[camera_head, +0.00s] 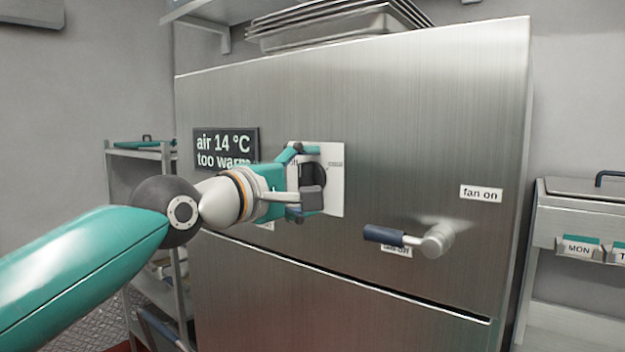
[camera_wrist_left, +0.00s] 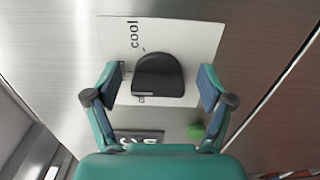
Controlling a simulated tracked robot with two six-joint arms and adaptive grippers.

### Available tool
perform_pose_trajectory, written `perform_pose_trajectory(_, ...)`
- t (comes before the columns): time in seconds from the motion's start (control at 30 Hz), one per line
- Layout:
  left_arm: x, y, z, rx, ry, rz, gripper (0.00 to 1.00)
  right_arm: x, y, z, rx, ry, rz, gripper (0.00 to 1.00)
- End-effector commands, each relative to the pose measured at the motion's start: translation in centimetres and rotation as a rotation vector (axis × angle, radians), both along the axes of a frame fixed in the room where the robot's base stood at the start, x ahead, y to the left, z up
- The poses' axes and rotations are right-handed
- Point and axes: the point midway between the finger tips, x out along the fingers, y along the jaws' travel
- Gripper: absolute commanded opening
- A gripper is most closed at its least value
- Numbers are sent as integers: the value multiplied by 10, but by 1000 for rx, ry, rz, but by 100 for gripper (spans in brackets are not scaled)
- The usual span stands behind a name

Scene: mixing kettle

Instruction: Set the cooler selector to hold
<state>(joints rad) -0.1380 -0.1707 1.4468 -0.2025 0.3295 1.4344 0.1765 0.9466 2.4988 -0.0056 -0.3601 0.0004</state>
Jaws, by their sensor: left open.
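The cooler selector is a black knob (camera_wrist_left: 158,76) on a white plate (camera_head: 336,180) fixed to the steel cooler front. In the left wrist view the word "cool" shows on the plate; other lettering is partly hidden. My left gripper (camera_wrist_left: 163,88) is open, with one finger on each side of the knob and a visible gap to both. In the head view my left gripper (camera_head: 308,182) is at the plate and covers much of the knob. My right gripper is not in view.
A dark display (camera_head: 226,143) reads "air 14 °C too warm". A lever with a blue grip (camera_head: 385,236) sticks out lower right, below a "fan on" label (camera_head: 481,194). A green round thing (camera_wrist_left: 196,131) shows near the plate. Shelving (camera_head: 140,160) stands left.

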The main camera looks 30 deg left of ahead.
Motion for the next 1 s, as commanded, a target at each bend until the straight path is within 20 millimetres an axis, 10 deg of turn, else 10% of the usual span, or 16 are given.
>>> perform_pose_trajectory(1.0, -71, 6, 0, -3, -1, 0, 82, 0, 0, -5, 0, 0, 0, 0)
